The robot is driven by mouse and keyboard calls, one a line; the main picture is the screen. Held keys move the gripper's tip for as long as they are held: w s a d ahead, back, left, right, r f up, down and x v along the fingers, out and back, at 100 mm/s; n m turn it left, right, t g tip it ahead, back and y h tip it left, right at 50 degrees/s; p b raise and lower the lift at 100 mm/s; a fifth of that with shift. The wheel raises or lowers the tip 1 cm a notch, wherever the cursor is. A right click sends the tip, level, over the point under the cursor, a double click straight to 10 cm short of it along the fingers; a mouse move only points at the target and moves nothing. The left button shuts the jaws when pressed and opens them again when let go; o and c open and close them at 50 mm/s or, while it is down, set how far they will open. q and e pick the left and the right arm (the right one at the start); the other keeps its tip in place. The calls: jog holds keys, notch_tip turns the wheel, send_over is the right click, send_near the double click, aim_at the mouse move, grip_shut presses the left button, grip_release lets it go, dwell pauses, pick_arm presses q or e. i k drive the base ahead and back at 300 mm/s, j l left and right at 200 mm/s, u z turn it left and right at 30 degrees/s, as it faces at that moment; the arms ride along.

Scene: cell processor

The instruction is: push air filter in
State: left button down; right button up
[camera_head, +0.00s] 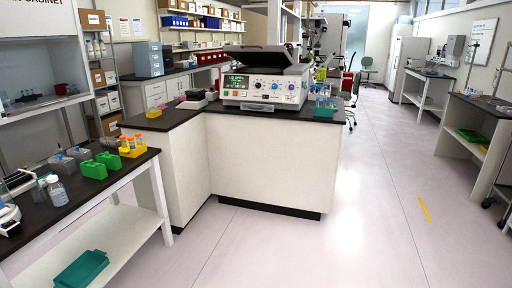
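A white bench-top machine (262,86), likely the cell processor, stands on the dark-topped counter near the middle. Its front panel has a lit green display (237,82), knobs and buttons. Its dark lid (262,57) is raised at the top. I cannot make out an air filter on it or anywhere else in view. Neither of my grippers shows in the head view.
A white counter block (265,165) stands ahead. A side table (80,190) at left carries green racks (94,169), a yellow tube rack (132,150) and bottles. A blue-green tube rack (324,109) stands right of the machine. The floor (350,220) ahead and right is clear.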

aim_at(243, 107)
jog(key=i, duration=2.05)
jog(key=i+z, duration=0.1)
jog(key=i, duration=0.4)
jog(key=i+j+z, duration=0.15)
jog(key=i, duration=0.3)
jog(key=i+j+z, duration=0.1)
jog(key=i, duration=0.4)
jog(key=i+j+z, duration=0.15)
jog(key=i, duration=0.3)
